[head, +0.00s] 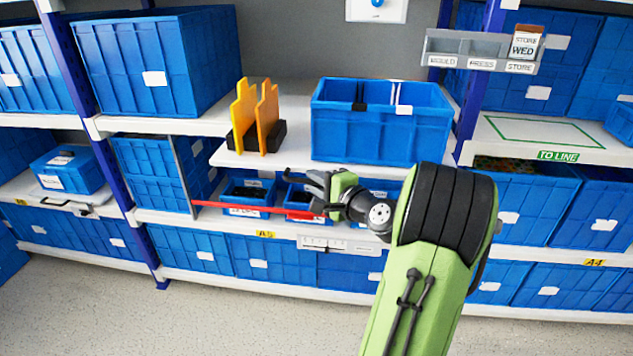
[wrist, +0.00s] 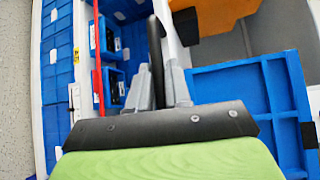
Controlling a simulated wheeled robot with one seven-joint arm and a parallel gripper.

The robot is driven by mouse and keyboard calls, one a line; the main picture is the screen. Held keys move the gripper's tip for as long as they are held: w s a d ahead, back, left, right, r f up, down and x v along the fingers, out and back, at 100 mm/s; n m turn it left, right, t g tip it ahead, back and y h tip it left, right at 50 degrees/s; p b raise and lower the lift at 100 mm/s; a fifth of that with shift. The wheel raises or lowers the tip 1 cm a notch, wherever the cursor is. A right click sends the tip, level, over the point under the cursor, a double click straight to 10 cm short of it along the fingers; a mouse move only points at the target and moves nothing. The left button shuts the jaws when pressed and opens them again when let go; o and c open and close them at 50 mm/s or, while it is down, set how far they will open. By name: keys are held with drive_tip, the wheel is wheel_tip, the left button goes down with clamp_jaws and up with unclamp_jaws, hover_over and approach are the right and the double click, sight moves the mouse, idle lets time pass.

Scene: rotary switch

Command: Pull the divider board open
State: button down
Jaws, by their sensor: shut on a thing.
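My gripper (head: 316,184) is in front of the middle shelf, below the large open blue crate. In the wrist view its grey fingers (wrist: 163,72) are closed on a dark, slim hooked bar (wrist: 156,50). In the head view the bar (head: 289,175) sticks out to the left of the fingers. A thin grey upright board (head: 181,172) stands further left, beside stacked blue crates. Two orange upright boards (head: 256,116) stand in a dark base on the upper shelf. I cannot tell which is the divider board. The bar is apart from the grey board.
A red bar (head: 232,206) runs across the front of small blue bins (head: 246,192), just below my gripper. The large open blue crate (head: 370,140) overhangs from the upper shelf with pale dividers inside. The floor (head: 230,320) in front is clear.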

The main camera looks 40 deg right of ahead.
drive_tip(key=shift+s+a, duration=0.1)
drive_tip(key=shift+s, duration=0.05)
idle(0.3)
drive_tip(key=c, duration=1.2)
unclamp_jaws()
drive_tip(key=s, duration=0.5)
drive_tip(key=s+a+r, duration=0.1)
drive_tip(key=s, duration=0.4)
drive_tip(key=s+a+r+p, duration=0.1)
drive_tip(key=s, duration=0.4)
drive_tip(key=shift+s, duration=0.25)
